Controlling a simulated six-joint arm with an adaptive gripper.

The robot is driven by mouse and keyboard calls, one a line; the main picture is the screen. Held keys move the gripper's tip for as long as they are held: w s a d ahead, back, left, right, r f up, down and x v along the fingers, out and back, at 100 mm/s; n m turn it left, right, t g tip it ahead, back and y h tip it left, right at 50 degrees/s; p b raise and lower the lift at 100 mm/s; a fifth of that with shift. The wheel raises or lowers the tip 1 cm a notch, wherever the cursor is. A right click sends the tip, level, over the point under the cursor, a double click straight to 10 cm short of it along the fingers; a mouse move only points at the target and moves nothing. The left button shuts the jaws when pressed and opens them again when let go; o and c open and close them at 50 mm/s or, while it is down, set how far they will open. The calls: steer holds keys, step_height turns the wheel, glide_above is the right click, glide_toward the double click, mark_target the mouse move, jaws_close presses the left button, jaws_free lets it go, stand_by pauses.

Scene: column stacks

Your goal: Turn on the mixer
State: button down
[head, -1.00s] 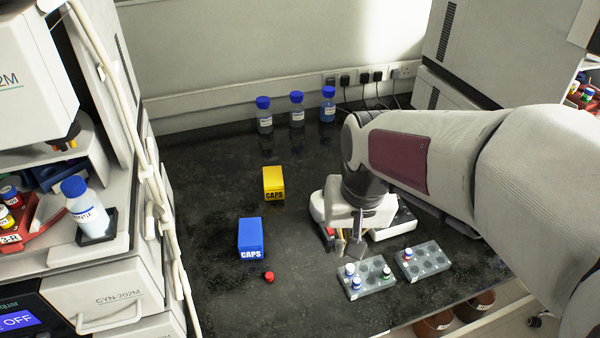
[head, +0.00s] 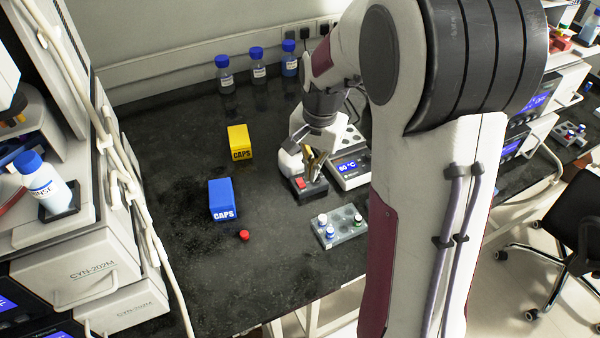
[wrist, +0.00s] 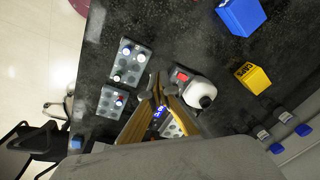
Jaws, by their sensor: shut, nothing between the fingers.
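The mixer (head: 289,163) is a small white and dark device on the black bench, with a red switch (head: 301,183) on its dark front. In the wrist view the mixer (wrist: 201,91) shows its white body with a dark round top, and the red switch (wrist: 182,76) lies just right of the fingertips. My gripper (head: 312,174) points down at the mixer's front, its fingers shut and empty. In the wrist view my gripper (wrist: 158,92) has its tips close to the switch; I cannot tell whether they touch it. My gripper partly hides the mixer in the head view.
A heater block (head: 350,169) with a blue display stands right beside the mixer. A grey vial rack (head: 345,238) is in front. A blue caps box (head: 222,200), a yellow caps box (head: 239,142) and a red cap (head: 244,235) lie left. Several blue-capped bottles (head: 259,68) stand behind.

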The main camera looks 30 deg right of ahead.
mark_target(299, 179)
steer(key=w+d+m+t, duration=0.1)
steer(key=w+d+m, duration=0.2)
steer(key=w+m, duration=0.4)
steer(key=shift+w+f+m, duration=0.4)
steer(key=shift+w, duration=0.35)
steer(key=shift+f, duration=0.1)
steer(key=w+f, duration=0.1)
steer(key=f, duration=0.3)
steer(key=w+f, duration=0.1)
steer(key=f, duration=0.7)
steer(key=shift+w+f, duration=0.15)
steer(key=shift+w, duration=0.25)
steer(key=shift+w+f, duration=0.15)
steer(key=shift+f, duration=0.45)
